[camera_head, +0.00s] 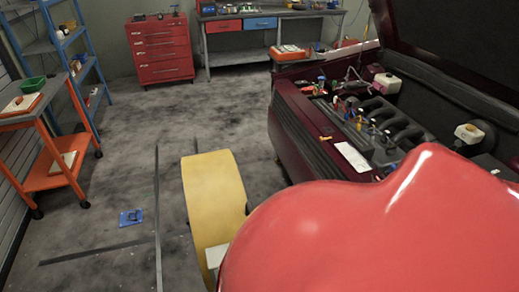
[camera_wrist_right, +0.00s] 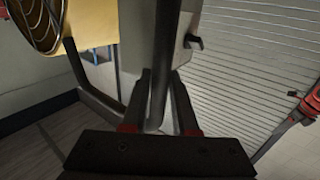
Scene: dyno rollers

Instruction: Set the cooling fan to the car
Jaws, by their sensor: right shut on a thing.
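The cooling fan (camera_head: 212,190) has a yellow drum and dark tube frame. It stands on the floor left of the car in the head view; its lower part is partly hidden. In the right wrist view its yellow housing and round grille (camera_wrist_right: 40,20) show at upper left. My right gripper (camera_wrist_right: 160,95) is shut on a dark upright tube of the fan's frame (camera_wrist_right: 163,60). The dark red car (camera_head: 305,135) is at right in the head view, its hood up and engine bay open. A gap of floor separates fan and car. My left gripper is in neither view.
An orange cart (camera_head: 62,180) and a blue shelf (camera_head: 88,65) stand at left. A red drawer cabinet (camera_head: 160,50) and a workbench (camera_head: 245,55) are at the back. A small blue item (camera_head: 131,217) lies on the floor.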

